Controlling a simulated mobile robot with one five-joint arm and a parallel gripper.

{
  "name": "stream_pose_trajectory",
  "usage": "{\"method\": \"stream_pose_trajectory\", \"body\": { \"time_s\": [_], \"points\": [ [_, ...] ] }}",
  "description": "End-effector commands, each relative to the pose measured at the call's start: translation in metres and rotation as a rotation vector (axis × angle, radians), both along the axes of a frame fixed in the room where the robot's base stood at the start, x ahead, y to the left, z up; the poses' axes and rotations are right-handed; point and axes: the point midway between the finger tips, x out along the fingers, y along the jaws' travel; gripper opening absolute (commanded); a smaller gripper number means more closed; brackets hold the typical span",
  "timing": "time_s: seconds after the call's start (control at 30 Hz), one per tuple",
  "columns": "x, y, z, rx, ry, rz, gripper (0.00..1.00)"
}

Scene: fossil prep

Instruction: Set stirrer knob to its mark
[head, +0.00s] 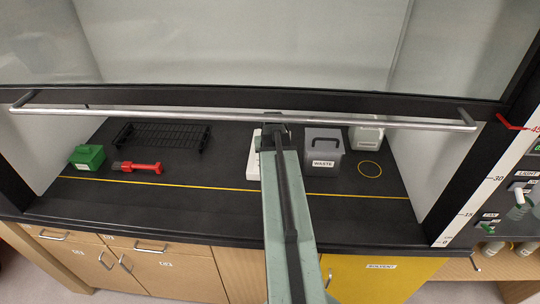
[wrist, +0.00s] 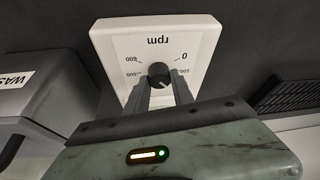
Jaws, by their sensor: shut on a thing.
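The white stirrer (wrist: 110,42) shows upside down in the wrist view, with a dial face lettered "rpm" and printed numbers, including 0 and 600. Its round black knob (wrist: 159,70) sits in the middle of the dial. My gripper (wrist: 161,88) is shut on the knob, one finger on each side. A small pale pointer line shows at the knob's lower right; I cannot tell which mark it meets. Some of the dial is hidden behind the fingers. In the head view only the left edge of the stirrer (head: 255,160) shows beside my arm, which hides the gripper.
A grey waste bin (head: 323,160) stands right of the stirrer. A white container (head: 367,138) and yellow ring (head: 369,169) are farther right. A black rack (head: 160,136), green box (head: 87,158) and red tool (head: 142,167) are left. The sash handle (head: 200,114) crosses above.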

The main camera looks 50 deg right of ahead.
Motion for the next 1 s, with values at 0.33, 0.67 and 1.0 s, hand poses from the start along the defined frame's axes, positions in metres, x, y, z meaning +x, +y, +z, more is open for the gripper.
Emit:
{"method": "stream_pose_trajectory", "body": {
  "time_s": [0.33, 0.67, 1.0],
  "points": [
    [0.0, 0.001, 0.0, 0.002, 0.0, 0.002, 0.51],
    [-0.003, 0.003, 0.011, 0.001, 0.0, 0.001, 0.51],
    [-0.019, 0.017, 0.068, 0.001, 0.0, 0.001, 0.51]
  ]
}}
